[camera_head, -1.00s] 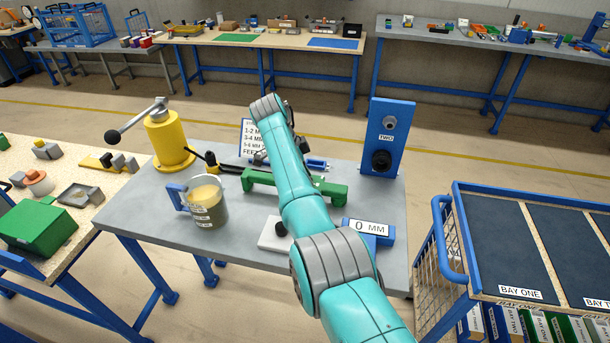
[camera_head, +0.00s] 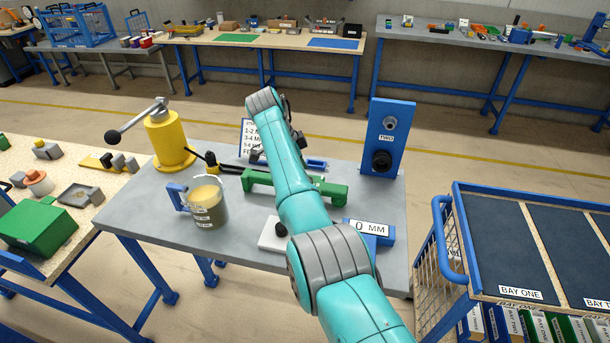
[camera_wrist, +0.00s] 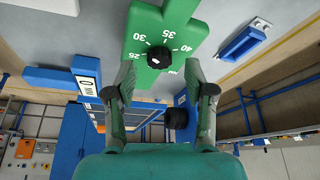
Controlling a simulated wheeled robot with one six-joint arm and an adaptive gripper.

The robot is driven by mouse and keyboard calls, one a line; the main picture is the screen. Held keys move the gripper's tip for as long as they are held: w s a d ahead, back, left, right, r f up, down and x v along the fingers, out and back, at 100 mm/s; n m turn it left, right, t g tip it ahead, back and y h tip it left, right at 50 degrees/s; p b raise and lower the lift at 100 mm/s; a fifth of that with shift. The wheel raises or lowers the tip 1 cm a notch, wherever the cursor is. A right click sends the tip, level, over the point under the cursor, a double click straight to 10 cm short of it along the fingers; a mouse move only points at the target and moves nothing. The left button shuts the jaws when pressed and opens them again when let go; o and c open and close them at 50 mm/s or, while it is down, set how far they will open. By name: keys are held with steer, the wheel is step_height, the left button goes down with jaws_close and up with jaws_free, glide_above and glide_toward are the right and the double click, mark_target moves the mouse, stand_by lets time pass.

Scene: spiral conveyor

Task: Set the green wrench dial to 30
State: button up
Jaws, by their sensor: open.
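The green wrench (camera_head: 333,192) lies across the grey table in the head view, its middle hidden behind my arm. In the wrist view its green body (camera_wrist: 152,20) shows a dial scale reading 25, 30, 35 and 40. A black dial knob (camera_wrist: 160,56) with a small white mark sits at the centre of the scale. I cannot tell exactly which number the mark points to. My gripper (camera_wrist: 160,68) is open, with one finger on each side of the knob in the picture. No contact with the knob is clear. In the head view my arm hides most of the gripper.
A jug (camera_head: 208,205) and a yellow post with a lever (camera_head: 168,143) stand left of the wrench. A blue upright panel (camera_head: 388,125) stands at the back right. A blue block labelled "0 MM" (camera_head: 370,233) is near the front right.

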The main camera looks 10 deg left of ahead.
steer(key=v, duration=1)
